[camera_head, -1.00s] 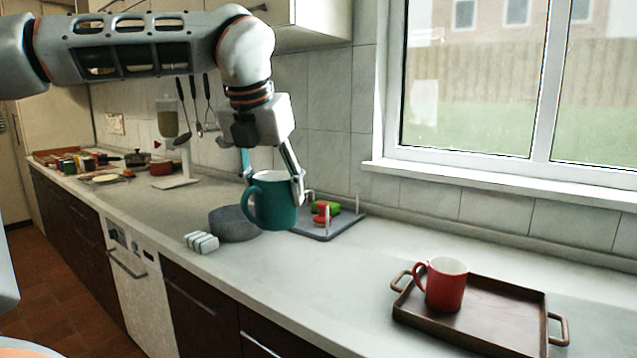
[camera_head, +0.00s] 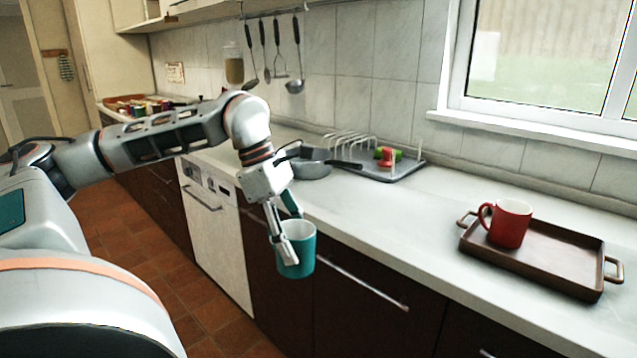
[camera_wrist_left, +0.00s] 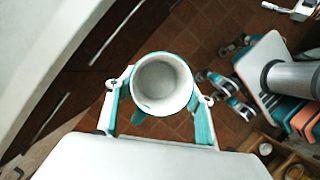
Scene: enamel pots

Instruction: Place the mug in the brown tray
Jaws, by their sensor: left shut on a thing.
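A teal mug (camera_head: 298,250) with a white inside is held upright in my left gripper (camera_head: 286,232), which is shut on it. The mug hangs in the air in front of the counter's front edge, over the floor. In the left wrist view the mug (camera_wrist_left: 161,84) sits between both fingers, its open top facing the camera. The brown tray (camera_head: 570,268) with two handles lies on the counter at the right. A red mug (camera_head: 508,224) stands in its left part. My right gripper is not seen in the head view.
The light counter (camera_head: 400,220) is clear between the dish rack (camera_head: 400,168) and the tray. A grey pan (camera_head: 312,165) stands beside the rack. Dark drawers (camera_head: 360,300) with bar handles lie just behind the held mug. Utensils hang on the wall.

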